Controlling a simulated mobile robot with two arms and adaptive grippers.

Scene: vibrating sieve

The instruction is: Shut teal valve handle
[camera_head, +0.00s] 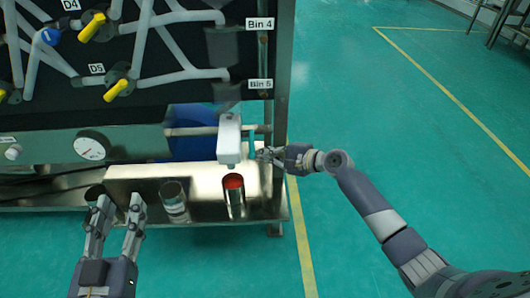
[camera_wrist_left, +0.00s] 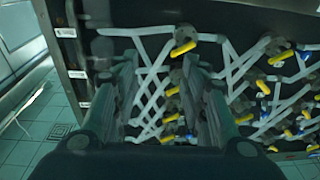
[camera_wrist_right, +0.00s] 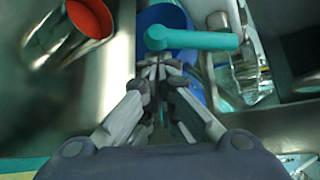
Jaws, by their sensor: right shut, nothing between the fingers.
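The teal valve handle (camera_wrist_right: 200,41) lies crosswise in the right wrist view, with its round pivot end at the left. In the head view it is a thin teal strip (camera_head: 251,140) beside the white valve body (camera_head: 229,140). My right gripper (camera_head: 263,155) is shut and empty, its tips close to the handle. In the right wrist view its closed fingertips (camera_wrist_right: 160,66) are just below the handle's pivot end; I cannot tell whether they touch. My left gripper (camera_head: 119,205) is open and empty in front of the bench, away from the handle; its spread fingers also show in the left wrist view (camera_wrist_left: 158,75).
A metal cup with red contents (camera_head: 235,198) and a clear glass (camera_head: 174,203) stand on the steel shelf (camera_head: 205,212) below the valve. A blue container (camera_head: 190,140) is behind. A panel of pipes with yellow handles (camera_head: 92,27) is above.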

